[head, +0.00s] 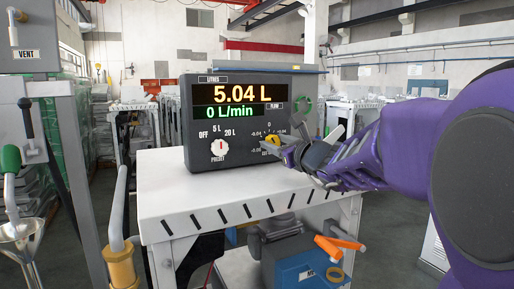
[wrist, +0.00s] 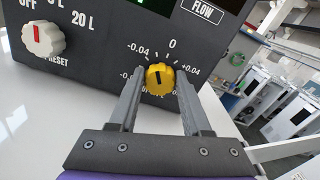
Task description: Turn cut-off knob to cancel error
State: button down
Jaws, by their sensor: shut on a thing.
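The yellow cut-off knob (head: 272,140) is on the right of the dark dispenser panel (head: 240,165). In the wrist view the knob (wrist: 160,77) has a dark pointer mark that stands nearly upright, toward the 0 on its scale of -0.04 to +0.04. The label below it is partly hidden. My gripper (wrist: 158,88) has one finger on each side of the knob and is shut on it. In the head view my gripper (head: 277,148) reaches it from the right. The display (head: 240,101) reads 5.04 L and 0 L/min.
A white preset knob (head: 219,148) with a red mark is left of the cut-off knob. The panel stands on a white table (head: 175,195). Left of it are a yellow-based handle (head: 121,265) and a funnel (head: 19,230). A blue box (head: 305,268) is below.

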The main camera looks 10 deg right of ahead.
jog(key=n, duration=0.5)
jog(key=shift+a, duration=0.1)
jog(key=shift+n, duration=0.3)
dwell(0.4)
jog(key=shift+c, duration=1.8)
grip_release()
jog(key=shift+s+f, duration=0.1)
jog(key=shift+s, duration=0.05)
